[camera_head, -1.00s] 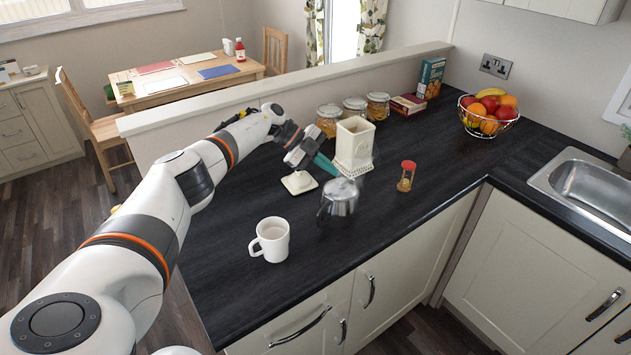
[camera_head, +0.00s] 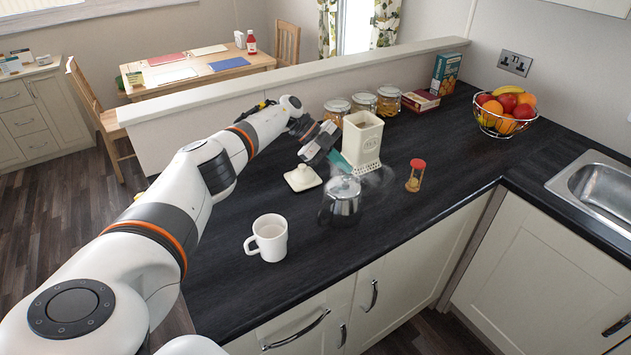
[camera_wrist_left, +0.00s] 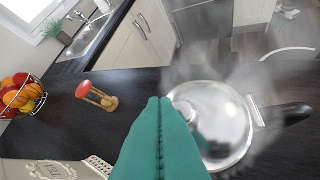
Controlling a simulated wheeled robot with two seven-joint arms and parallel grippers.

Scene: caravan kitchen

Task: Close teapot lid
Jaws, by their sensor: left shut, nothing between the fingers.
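The shiny silver teapot (camera_head: 342,206) stands upright on the dark worktop, its black handle toward the left. Its rounded lid (camera_head: 343,187) looks down on the pot; in the wrist view the lid (camera_wrist_left: 211,118) lies as a broad disc over the top, with steam around it. I cannot tell whether it is fully seated. My left gripper (camera_head: 348,166) is above and behind the teapot, with teal fingers. In the wrist view its fingers (camera_wrist_left: 158,103) are pressed together, empty, and overlap the lid's near edge; contact is unclear.
An open cream canister (camera_head: 362,142) stands right behind my fingers, its square lid (camera_head: 303,178) lying to the left. A white mug (camera_head: 269,238) is at front left, a red-topped sand timer (camera_head: 415,175) at right. Glass jars (camera_head: 388,101) stand behind. The front right worktop is clear.

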